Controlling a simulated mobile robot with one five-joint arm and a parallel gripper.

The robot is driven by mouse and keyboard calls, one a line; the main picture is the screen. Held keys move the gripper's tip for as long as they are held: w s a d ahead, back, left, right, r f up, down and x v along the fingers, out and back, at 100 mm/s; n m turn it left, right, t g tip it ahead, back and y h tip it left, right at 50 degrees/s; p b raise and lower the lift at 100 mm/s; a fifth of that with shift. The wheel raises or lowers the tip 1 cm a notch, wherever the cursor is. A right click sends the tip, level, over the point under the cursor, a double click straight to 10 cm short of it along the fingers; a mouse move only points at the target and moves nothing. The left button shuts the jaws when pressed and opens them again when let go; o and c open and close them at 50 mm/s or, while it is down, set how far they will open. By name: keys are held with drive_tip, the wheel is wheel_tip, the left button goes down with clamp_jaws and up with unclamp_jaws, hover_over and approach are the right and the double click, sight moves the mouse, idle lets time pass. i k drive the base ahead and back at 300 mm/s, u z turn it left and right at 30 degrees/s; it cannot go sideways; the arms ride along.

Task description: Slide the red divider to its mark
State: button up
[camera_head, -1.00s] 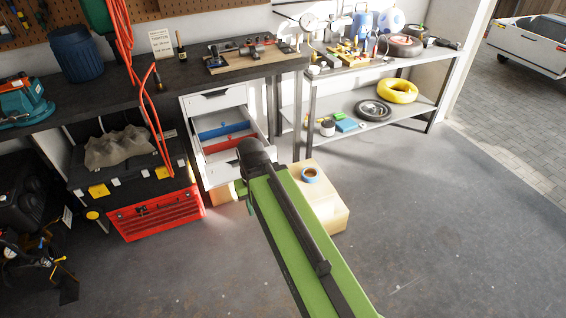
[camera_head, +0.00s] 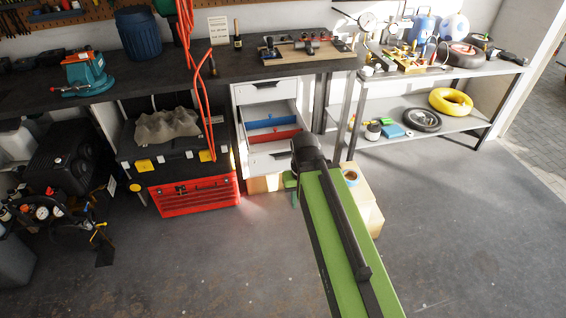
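The red divider (camera_head: 275,136) lies crosswise in an open white drawer (camera_head: 257,148) under the dark workbench. A blue divider (camera_head: 271,121) lies behind it, roughly parallel. The mark for the red divider cannot be made out. My green arm reaches forward from the bottom right, and its black joint (camera_head: 308,152) covers part of the view at the drawer's right front. A small green part of my arm (camera_head: 291,181) shows below the drawer. My gripper's fingers are hidden, so no contact with the divider can be seen.
A red toolbox (camera_head: 197,196) with a black case above it stands left of the drawer. A metal shelf (camera_head: 400,134) is at right. The concrete floor in front is open.

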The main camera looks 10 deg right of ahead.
sight(288, 134)
drive_tip(key=u, duration=0.8)
drive_tip(key=i, duration=1.45)
drive_tip(key=u, duration=0.55)
